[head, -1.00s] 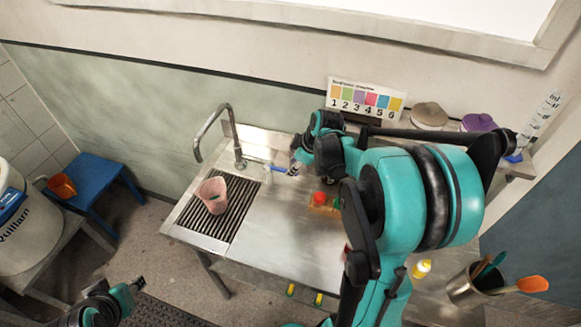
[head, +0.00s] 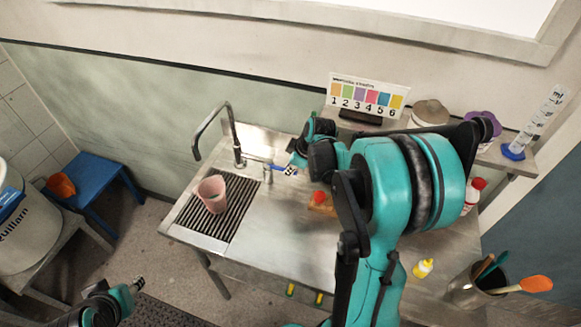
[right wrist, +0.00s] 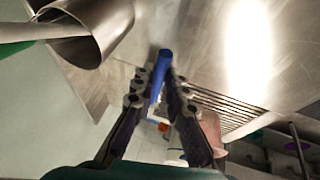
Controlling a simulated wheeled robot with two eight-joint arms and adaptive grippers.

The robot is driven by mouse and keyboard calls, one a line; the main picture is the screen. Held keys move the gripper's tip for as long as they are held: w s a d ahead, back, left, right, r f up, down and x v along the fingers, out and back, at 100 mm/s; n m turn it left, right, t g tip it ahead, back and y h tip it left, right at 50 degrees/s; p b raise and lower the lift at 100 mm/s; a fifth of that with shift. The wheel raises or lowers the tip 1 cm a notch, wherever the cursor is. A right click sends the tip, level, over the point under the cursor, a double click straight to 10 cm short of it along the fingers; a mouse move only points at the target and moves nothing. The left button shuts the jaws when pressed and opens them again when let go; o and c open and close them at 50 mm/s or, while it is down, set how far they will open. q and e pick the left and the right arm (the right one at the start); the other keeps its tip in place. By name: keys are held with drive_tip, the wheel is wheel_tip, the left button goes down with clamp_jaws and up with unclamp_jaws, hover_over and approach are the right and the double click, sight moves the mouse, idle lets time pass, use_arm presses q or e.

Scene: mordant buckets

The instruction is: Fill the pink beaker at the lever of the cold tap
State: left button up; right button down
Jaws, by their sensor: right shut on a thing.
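The pink beaker (head: 211,194) stands upright on the drain grate, below the bent metal spout (head: 214,120) of the tap. No water stream is visible, and I cannot tell whether the beaker holds water. The tap's blue lever (head: 279,168) points right, toward my right gripper (head: 292,171). In the right wrist view, the right gripper (right wrist: 160,88) is shut on the blue lever (right wrist: 161,66), which lies between its fingers. The beaker (right wrist: 211,130) also shows there, partly behind a finger. My left gripper (head: 134,286) is at the lower left, away from the sink; its opening is unclear.
The slatted grate (head: 238,208) is set in the steel counter (head: 275,225). A tool pot (head: 465,291) is at right. A blue stool (head: 97,180) stands left.

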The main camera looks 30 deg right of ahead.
drive_tip(key=shift+s+a+m+h, duration=0.3)
drive_tip(key=shift+a+m, duration=0.15)
drive_tip(key=shift+m, duration=0.25)
drive_tip(key=c, duration=1.5)
unclamp_jaws()
drive_tip(key=shift+c, duration=0.2)
drive_tip(key=shift+r, duration=0.1)
drive_tip(key=v, duration=1.2)
